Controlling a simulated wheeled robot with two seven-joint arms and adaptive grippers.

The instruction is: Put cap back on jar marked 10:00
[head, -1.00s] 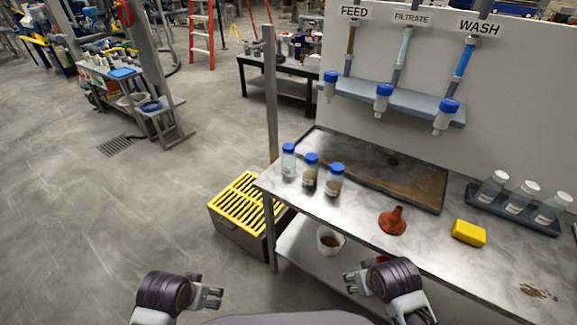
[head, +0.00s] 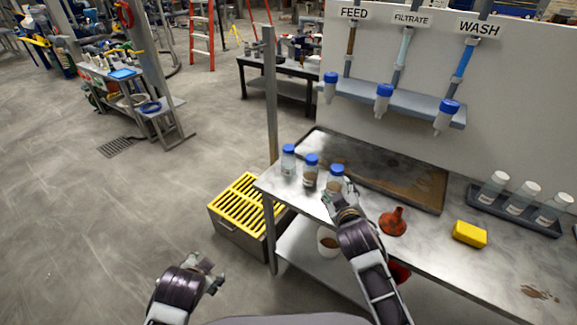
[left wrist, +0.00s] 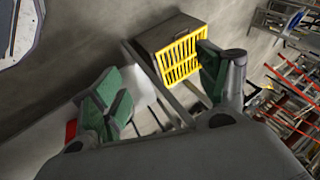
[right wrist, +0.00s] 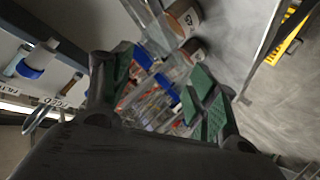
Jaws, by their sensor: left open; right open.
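Three clear jars with blue caps stand at the left end of the metal bench: a left jar (head: 288,161), a middle jar (head: 311,171) and a right jar (head: 336,178). The right jar's lower part is hidden by my right gripper (head: 338,200), which is open beside it. Contact cannot be told. The right wrist view shows blue caps (right wrist: 167,90) and a jar label ending in 45 (right wrist: 190,47) near the open fingers (right wrist: 158,92). No 10:00 marking is readable. My left gripper (head: 212,276) is open and empty, low in front of the bench.
A red funnel (head: 393,222) and yellow sponge (head: 469,233) lie on the bench (head: 440,258). A rack at right holds pale-topped bottles (head: 522,198). Blue-collared containers (head: 384,92) hang below the FEED, FILTRATE and WASH lines. A yellow-grated crate (head: 240,202) stands left of the bench.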

